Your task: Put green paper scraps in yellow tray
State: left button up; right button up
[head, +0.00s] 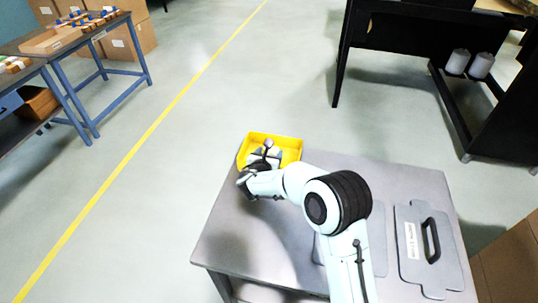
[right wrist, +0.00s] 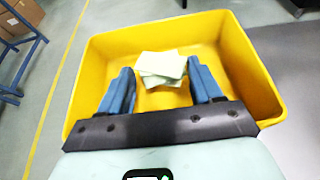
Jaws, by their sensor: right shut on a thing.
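The yellow tray (head: 287,141) sits at the far left corner of the grey table in the head view. It fills much of the right wrist view (right wrist: 232,60). My right gripper (right wrist: 160,77) points down into the tray, its blue fingers on either side of pale green paper scraps (right wrist: 163,64). It is shut on the scraps, which look like a small uneven stack. I cannot tell whether they touch the tray floor. In the head view my right gripper (head: 265,156) hides part of the tray, and the scraps are not clear there. My left gripper is not in view.
The grey table (head: 240,225) is bare left of my arm. A grey board with a black handle (head: 430,240) lies at its right. A blue-legged workbench (head: 75,45) stands far left, and a black rack with white rolls (head: 457,62) stands far right.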

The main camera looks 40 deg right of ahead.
jog(key=shift+f, duration=0.3)
jog(key=o, duration=0.9)
jog(key=shift+a, duration=0.1)
jog(key=shift+o, duration=0.5)
jog(key=shift+s+f, duration=0.1)
jog(key=shift+f, duration=0.05)
jog(key=shift+r+p, duration=0.35)
jog(key=shift+r, duration=0.05)
jog(key=r+v, duration=0.1)
jog(key=v, duration=1.1)
jog(key=shift+p, duration=0.3)
